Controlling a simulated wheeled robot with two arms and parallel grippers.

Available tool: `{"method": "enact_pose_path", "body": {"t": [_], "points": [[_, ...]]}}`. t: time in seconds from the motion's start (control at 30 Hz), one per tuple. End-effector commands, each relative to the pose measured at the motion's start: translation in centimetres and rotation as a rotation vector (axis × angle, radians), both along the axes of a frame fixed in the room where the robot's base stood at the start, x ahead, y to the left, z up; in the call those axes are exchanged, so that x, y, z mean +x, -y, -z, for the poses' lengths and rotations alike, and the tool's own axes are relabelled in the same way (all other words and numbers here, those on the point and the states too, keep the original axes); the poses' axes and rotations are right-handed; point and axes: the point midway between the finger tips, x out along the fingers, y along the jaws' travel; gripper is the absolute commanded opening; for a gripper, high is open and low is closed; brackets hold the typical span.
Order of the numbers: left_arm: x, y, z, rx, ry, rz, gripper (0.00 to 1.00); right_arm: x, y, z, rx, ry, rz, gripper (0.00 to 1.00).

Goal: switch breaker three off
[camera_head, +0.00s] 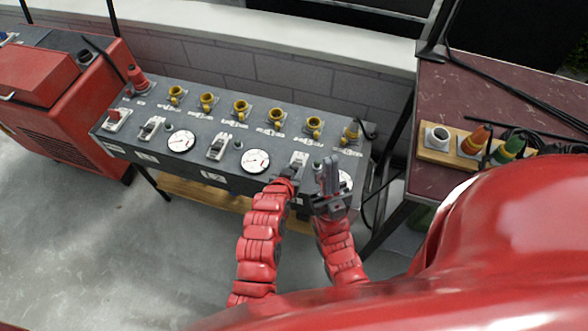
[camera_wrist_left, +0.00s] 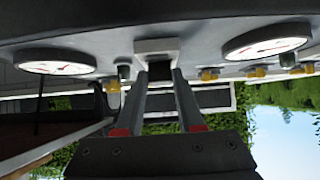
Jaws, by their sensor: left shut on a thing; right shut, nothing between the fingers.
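A grey panel (camera_head: 115,143) carries a row of white-plated breakers. The rightmost breaker (camera_head: 300,158) lies between two round gauges. My left gripper (camera_head: 291,177) is at this breaker, shut on its dark lever; the gripper hides part of the breaker. In the left wrist view my left gripper (camera_wrist_left: 160,78) has its fingers on both sides of the breaker's lever (camera_wrist_left: 160,70), below its white plate (camera_wrist_left: 157,46). My right gripper (camera_head: 332,172) is shut and empty, just right of the breaker, in front of a gauge. The breaker labels are too small to read.
Other breakers (camera_head: 219,146) and gauges (camera_head: 256,161) lie to the left. Several yellow sockets (camera_head: 241,106) line the panel's back. A red cabinet (camera_head: 62,100) stands at left. A dark red table (camera_head: 480,95) with coloured connectors and cables stands at right.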

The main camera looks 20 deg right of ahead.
Motion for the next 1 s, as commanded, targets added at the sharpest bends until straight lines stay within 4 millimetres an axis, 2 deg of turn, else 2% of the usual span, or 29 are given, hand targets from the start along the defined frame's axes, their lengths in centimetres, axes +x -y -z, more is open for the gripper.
{"method": "enact_pose_path", "body": {"t": [0.6,0.63,0.7,0.8,1.0], "points": [[-0.04,-0.06,0.06,-0.023,0.035,0.0,0.0,0.0,0.0,0.5,0.0,0.0,0.0,0.0],[-0.04,-0.06,0.06,-0.023,0.035,0.0,0.41,0.0,-0.01,0.51,0.0,0.0,0.0,0.0],[-0.04,-0.07,0.07,-0.023,0.035,0.0,0.53,0.0,0.0,0.5,0.0,0.0,0.0,0.0],[-0.06,-0.07,0.09,-0.023,0.034,0.0,0.68,0.0,0.0,0.51,0.0,0.0,0.0,0.0],[-0.09,-0.06,0.12,-0.022,0.033,0.0,0.68,0.0,0.0,0.5,0.0,0.0,0.0,0.0]]}}
